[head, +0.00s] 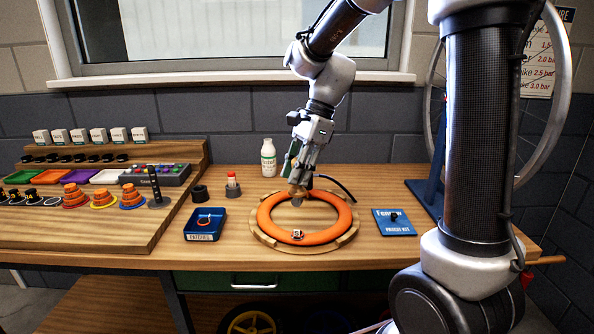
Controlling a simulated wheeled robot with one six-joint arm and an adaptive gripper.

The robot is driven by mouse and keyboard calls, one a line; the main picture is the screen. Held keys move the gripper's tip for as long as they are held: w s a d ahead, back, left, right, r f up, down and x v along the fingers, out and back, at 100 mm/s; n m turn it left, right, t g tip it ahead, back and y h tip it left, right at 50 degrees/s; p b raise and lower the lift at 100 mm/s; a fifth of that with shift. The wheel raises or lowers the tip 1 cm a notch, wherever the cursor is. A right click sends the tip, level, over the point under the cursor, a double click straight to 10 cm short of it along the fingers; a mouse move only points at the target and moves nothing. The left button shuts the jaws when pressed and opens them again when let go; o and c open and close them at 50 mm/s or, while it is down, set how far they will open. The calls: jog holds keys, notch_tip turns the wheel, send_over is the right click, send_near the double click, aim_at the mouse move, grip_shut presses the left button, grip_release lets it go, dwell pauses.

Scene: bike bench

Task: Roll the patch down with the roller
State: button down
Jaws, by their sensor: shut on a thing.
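An orange inner tube (264,223) lies as a ring on a round wooden holder (342,240) on the bench. A small pale and reddish patch (297,235) sits on the near side of the tube. My gripper (300,183) points down over the far left part of the ring and is shut on the roller (296,201). The roller's small grey end hangs at the inner edge of the ring, apart from the patch and farther back. Whether it touches the tube or bench I cannot tell. The gripper's fingers hide much of its handle.
A blue tray (205,225) stands left of the ring and a blue kit box (394,222) right. A white bottle (268,158) and a red-topped pot (233,185) stand behind. A stepped wooden rack (115,220) fills the left. A wheel stand (438,190) is at right.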

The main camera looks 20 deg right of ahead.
aim_at(298, 199)
jog(key=shift+s+n, duration=0.3)
jog(key=shift+n, duration=0.1)
jog(key=shift+s+f+n+g, duration=0.1)
jog(key=shift+s+n+g, duration=0.05)
jog(key=shift+n+g, duration=0.3)
jog(key=shift+f, duration=3.45)
jog(key=shift+f, duration=0.4)
